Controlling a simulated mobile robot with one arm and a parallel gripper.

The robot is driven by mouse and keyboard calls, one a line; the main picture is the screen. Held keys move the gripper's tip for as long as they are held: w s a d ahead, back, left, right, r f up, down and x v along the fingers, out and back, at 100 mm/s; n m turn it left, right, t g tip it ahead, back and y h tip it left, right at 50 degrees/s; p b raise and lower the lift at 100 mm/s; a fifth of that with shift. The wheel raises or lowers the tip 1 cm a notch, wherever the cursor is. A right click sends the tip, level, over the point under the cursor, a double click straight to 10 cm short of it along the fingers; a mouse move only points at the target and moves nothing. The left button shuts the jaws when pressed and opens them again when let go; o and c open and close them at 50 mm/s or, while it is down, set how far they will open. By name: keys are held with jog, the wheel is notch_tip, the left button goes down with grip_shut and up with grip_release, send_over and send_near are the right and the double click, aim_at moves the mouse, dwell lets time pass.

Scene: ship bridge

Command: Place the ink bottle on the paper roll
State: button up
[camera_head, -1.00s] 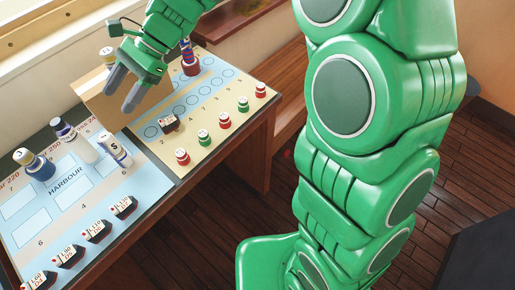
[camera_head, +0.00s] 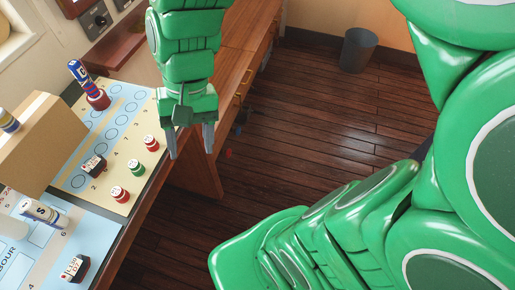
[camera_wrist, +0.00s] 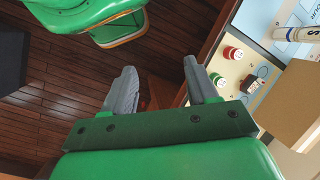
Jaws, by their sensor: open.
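My gripper (camera_head: 191,153) is open and empty, pointing down by the right edge of the chart table in the head view. In the wrist view its two fingers (camera_wrist: 161,88) are apart, with nothing held between them. I cannot tell for sure which object is the ink bottle or the paper roll. The S cylinder also shows in the wrist view (camera_wrist: 294,34).
A cardboard box (camera_head: 40,140) stands on the table at left. A striped blue object in a red base (camera_head: 90,86), red and green pieces (camera_head: 137,167) and black ship blocks (camera_head: 94,164) are on the charts. A small red thing (camera_head: 229,152) lies on the floor.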

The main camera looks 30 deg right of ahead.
jog(key=s+d+f+n+h, duration=0.1)
jog(key=s+d+h, duration=0.1)
jog(key=s+d, duration=0.5)
jog(key=d, duration=0.4)
jog(key=shift+s+d+f+n+t+h, duration=0.2)
jog(key=shift+n+t+h, duration=0.1)
jog(key=shift+t, duration=0.1)
jog(key=shift+a, duration=0.1)
dwell(0.3)
